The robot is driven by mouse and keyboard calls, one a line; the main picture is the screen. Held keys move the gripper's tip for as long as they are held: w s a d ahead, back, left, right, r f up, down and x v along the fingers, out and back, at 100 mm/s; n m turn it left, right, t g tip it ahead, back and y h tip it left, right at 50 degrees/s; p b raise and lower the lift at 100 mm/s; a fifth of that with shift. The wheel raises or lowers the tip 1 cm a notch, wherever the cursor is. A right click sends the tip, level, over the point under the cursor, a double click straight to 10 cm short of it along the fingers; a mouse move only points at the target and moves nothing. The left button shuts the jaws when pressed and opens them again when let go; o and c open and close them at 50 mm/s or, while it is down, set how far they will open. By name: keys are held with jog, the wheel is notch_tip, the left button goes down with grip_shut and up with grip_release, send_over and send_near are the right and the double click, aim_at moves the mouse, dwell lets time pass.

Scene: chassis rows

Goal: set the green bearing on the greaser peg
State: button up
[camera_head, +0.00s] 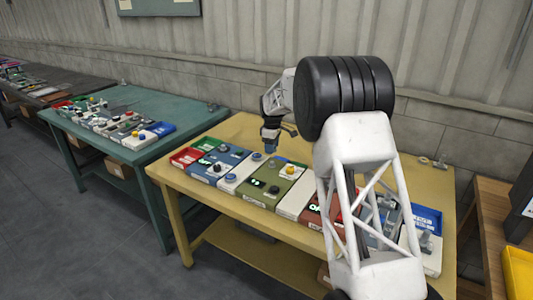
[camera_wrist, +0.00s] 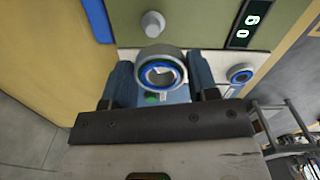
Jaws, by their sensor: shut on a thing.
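My gripper (camera_wrist: 162,82) has two dark blue fingers. They are shut on a bearing (camera_wrist: 160,54), a grey ring with a blue inner band, seen from above in the wrist view. A small green patch (camera_wrist: 151,99) shows just below the ring; I cannot tell whether it belongs to the bearing. In the head view my gripper (camera_head: 270,147) hangs over the back edge of the row of panels on the yellow table, and the bearing is too small to make out. I cannot tell which post is the greaser peg.
An olive panel (camera_head: 262,200) with a display carries a yellow knob (camera_head: 290,168). In the wrist view a pale round post (camera_wrist: 153,24) and a blue-ringed part (camera_wrist: 240,73) stand near the bearing. A blue tray (camera_head: 427,217) is at the row's right end.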

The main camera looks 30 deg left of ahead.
aim_at(273, 162)
jog(key=shift+w+r, duration=0.15)
jog(key=shift+w, duration=0.4)
jog(key=shift+f, duration=0.2)
jog(key=shift+f, duration=3.8)
jog(key=o, duration=1.1)
jog(key=shift+r, duration=3.85)
